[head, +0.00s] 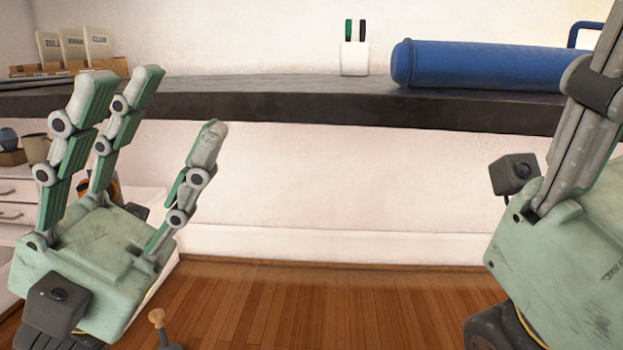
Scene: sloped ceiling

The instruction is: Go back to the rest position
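My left gripper (165,120) is raised at the left of the head view, in front of the dark shelf. Its green and grey fingers point up and stand well apart, with nothing between them. My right gripper (590,110) is at the right edge. Only its body and part of its fingers show; the fingertips are cut off by the frame, so its opening is hidden.
A dark shelf (280,100) runs along the wall, bearing a blue cylinder (480,65), a white holder (354,60) and a wooden box of files (105,62). A white drawer unit (15,205) stands at left.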

